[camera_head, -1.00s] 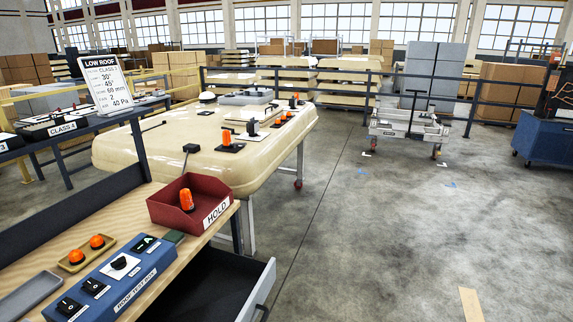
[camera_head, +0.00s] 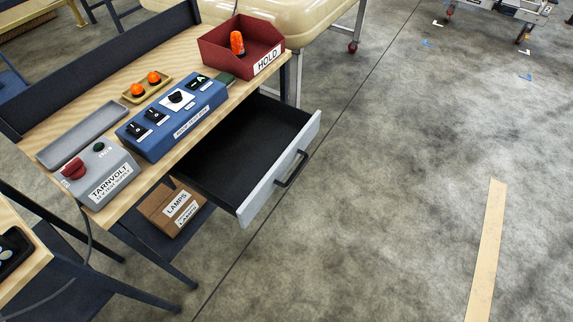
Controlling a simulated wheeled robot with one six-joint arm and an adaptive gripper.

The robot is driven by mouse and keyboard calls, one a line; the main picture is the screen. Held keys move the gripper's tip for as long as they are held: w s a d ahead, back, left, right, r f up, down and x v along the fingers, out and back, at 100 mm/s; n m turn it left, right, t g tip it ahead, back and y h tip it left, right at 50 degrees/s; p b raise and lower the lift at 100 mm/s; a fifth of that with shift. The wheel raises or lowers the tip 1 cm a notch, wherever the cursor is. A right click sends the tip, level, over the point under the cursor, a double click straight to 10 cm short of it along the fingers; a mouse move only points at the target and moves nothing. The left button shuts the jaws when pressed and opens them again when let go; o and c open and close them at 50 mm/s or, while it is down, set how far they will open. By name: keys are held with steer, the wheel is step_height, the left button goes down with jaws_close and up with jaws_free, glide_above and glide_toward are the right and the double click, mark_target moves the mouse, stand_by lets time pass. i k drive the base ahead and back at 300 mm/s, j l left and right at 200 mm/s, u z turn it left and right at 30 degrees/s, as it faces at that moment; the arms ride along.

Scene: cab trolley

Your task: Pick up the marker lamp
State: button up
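A tall orange lamp (camera_head: 237,42) stands, slightly tilted, inside the red HOLD bin (camera_head: 233,68) at the far end of the wooden bench. The frame does not show which of these is the marker lamp. My gripper is not in view.
A blue roof test box (camera_head: 168,138), a grey tray (camera_head: 82,135) and a grey Tarnvolt power supply (camera_head: 97,172) are on the bench. An empty-looking drawer (camera_head: 262,190) juts out, open. A LAMPS carton (camera_head: 160,212) sits below.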

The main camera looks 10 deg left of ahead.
mark_target(137, 91)
steer(key=u, duration=1.3)
steer(key=l+u, duration=0.2)
steer(key=l, duration=0.25)
steer(key=l+u, duration=0.2)
steer(key=l, duration=0.25)
steer(key=k+l+u, duration=0.2)
steer(key=l, duration=0.2)
steer(key=l+u, duration=0.25)
steer(key=l, duration=0.2)
steer(key=k+l+u, duration=0.2)
steer(key=l, duration=0.15)
